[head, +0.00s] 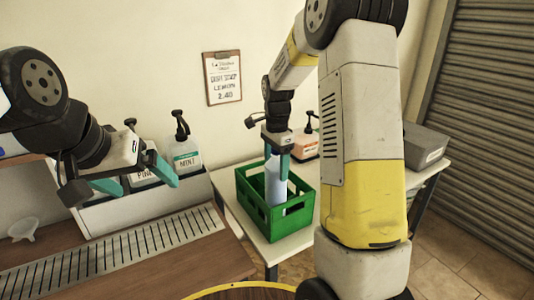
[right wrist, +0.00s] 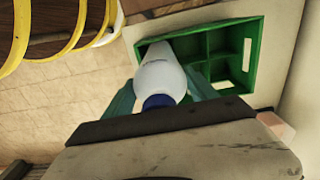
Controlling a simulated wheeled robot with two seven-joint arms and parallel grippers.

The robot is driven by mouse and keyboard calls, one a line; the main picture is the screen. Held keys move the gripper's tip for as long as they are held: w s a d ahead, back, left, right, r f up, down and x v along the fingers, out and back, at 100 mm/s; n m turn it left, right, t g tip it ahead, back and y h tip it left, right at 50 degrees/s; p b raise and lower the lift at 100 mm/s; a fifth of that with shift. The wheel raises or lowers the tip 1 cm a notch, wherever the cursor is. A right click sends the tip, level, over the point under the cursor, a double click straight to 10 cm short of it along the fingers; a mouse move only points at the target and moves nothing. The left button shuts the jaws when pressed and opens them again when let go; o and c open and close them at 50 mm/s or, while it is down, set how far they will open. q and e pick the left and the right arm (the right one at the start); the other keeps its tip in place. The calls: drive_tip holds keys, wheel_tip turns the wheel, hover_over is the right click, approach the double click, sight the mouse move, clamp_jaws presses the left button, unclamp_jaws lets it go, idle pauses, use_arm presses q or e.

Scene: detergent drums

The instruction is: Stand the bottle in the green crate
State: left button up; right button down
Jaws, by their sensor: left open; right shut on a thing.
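The bottle (head: 276,186) is pale blue-white and roughly upright. Its dark blue cap shows in the right wrist view, where the bottle (right wrist: 160,78) lies between teal fingers. My right gripper (head: 278,155) is shut on its upper part, above the green crate (head: 290,217). The bottle's lower part is inside the crate's walls; whether it touches the floor is hidden. In the right wrist view the crate (right wrist: 255,60) shows dividers and empty compartments beside the bottle. My left gripper (head: 137,182) is open and empty, left of the crate.
The crate stands on a white table (head: 259,241). Another pump bottle (head: 306,141) and a grey box (head: 424,146) are behind the crate. A slatted drip grate (head: 120,247) and funnel (head: 23,229) are at left.

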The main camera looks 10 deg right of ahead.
drive_tip(key=shift+f, duration=0.85)
drive_tip(key=shift+c, duration=1.3)
unclamp_jaws()
drive_tip(key=shift+f, duration=0.1)
